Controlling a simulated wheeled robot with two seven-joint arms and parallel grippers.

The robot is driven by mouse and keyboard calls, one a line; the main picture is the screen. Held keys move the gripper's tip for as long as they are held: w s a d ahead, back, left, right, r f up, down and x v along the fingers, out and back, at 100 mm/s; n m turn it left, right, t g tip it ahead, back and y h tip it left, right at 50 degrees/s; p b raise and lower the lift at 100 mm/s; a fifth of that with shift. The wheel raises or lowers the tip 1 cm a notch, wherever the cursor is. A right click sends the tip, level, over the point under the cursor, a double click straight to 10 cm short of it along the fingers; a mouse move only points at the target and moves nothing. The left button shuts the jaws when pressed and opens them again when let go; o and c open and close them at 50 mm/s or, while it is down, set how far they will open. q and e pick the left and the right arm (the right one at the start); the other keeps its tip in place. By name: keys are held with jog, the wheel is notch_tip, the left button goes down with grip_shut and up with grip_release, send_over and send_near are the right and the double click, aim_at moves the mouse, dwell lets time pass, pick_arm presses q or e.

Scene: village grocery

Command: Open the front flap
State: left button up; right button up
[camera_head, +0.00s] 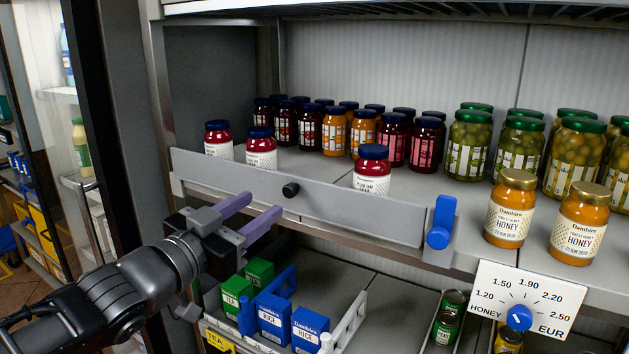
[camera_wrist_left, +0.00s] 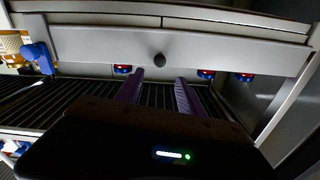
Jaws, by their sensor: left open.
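The front flap (camera_head: 340,208) is a long grey panel along the front edge of the jar shelf. It stands upright in front of several red jam jars and has a small black knob (camera_head: 291,190) left of its middle. A blue lever (camera_head: 440,222) sits at its right end. In the left wrist view the flap (camera_wrist_left: 110,45) spans the top, with the knob (camera_wrist_left: 159,60) near its middle. My left gripper (camera_head: 250,214) is open and empty, with purple fingers, in front of and just below the flap, apart from the knob. My right gripper is not in view.
Jam jars (camera_head: 374,170), green-lidded jars (camera_head: 470,145) and honey jars (camera_head: 511,208) stand on the shelf. A price dial sign (camera_head: 528,305) hangs at the right. Below are rice boxes (camera_head: 273,318) and tea boxes (camera_head: 237,297). A dark upright post (camera_head: 103,120) stands at the left.

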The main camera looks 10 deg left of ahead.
aim_at(287, 192)
pick_arm(q)
jog(key=shift+f+b+x, duration=0.15)
jog(key=shift+b+x, duration=0.05)
jog(key=shift+x, duration=1.9)
jog(key=shift+f+b+x, duration=0.2)
jog(key=shift+x, duration=1.85)
jog(key=shift+c, duration=0.2)
grip_shut()
